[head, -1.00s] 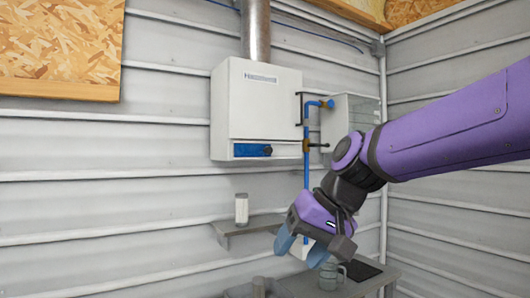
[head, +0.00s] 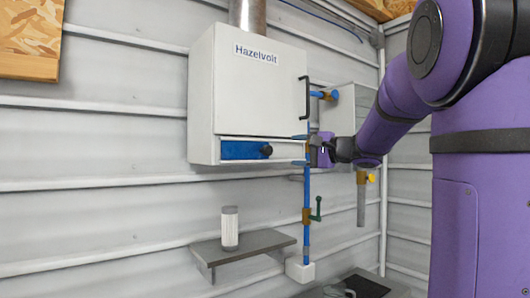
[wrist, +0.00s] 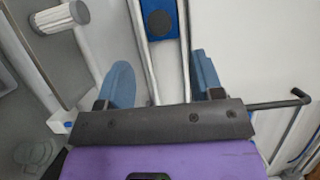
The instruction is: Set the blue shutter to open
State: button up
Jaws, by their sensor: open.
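The blue shutter (head: 235,150) is a flat blue panel in the slot along the bottom of the white Hazelvolt box (head: 235,95). It fills the left part of the slot; the right part shows white. A dark round knob (head: 267,150) sits near the shutter's right end. In the wrist view the shutter (wrist: 174,10) and its knob (wrist: 160,23) show at the top, beyond the fingertips and between their lines. My gripper (head: 299,157) is open and empty at the slot's right end, right of the knob and apart from it. Its blue fingers (wrist: 163,78) are spread above and below the slot.
A blue pipe (head: 307,195) with a green-handled valve (head: 317,209) runs down beside my gripper. A black door handle (head: 304,97) juts from the box. A grey shelf (head: 245,246) below holds a white cylinder (head: 230,228). The space before the shutter's left is clear.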

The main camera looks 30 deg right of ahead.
aim_at(271, 151)
jog(key=x, duration=1)
jog(key=shift+w+a, duration=0.15)
jog(key=shift+a, duration=0.05)
jog(key=c, duration=1.1)
jog(key=shift+d, duration=0.15)
grip_shut()
